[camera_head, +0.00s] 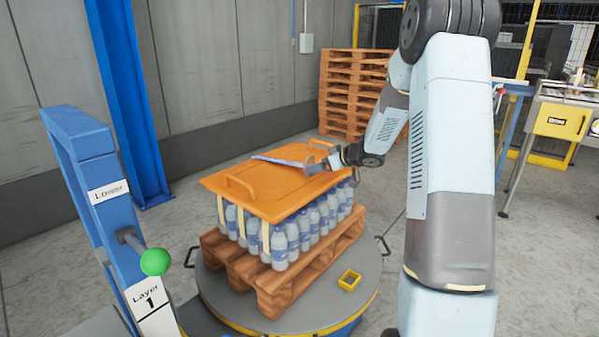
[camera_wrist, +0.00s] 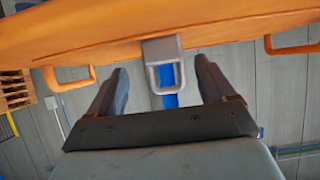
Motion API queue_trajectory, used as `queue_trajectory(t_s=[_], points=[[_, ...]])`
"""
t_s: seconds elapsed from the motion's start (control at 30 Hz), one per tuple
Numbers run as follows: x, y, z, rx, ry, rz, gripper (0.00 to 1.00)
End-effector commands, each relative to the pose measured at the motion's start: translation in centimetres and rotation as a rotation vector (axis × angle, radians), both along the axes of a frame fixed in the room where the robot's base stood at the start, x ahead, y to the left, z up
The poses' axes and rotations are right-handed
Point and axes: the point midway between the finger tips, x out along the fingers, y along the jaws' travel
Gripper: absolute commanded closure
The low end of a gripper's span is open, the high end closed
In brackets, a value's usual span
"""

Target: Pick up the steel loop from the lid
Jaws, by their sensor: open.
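The orange lid (camera_head: 262,200) lies on top of the packed bottles; its edge also crosses the upper part of the wrist view (camera_wrist: 90,32). The steel loop (camera_wrist: 160,47) is a grey rectangular ring at the lid's edge. In the wrist view it stands between my two open fingers, with gaps to both sides. My gripper (camera_wrist: 162,84) is open and empty. In the head view my gripper (camera_head: 328,162) is at the lid's right far side, and the loop there is too small to make out clearly.
Orange handles (camera_head: 240,183) stick up from the lid. A grey-blue bar (camera_head: 277,161) lies across its far part. Bottles (camera_head: 280,245) stand below on a wooden pallet (camera_head: 285,288) on a round turntable. A blue post with a green knob (camera_head: 155,262) stands at left.

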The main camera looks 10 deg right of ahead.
Motion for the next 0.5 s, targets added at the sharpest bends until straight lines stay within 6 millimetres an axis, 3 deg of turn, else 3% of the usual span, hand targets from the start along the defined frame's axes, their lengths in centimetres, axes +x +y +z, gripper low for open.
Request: queue_trajectory(t_s=[0.5], points=[[3.4,3.0,-2.4,0.001,0.001,0.000,0.17]])
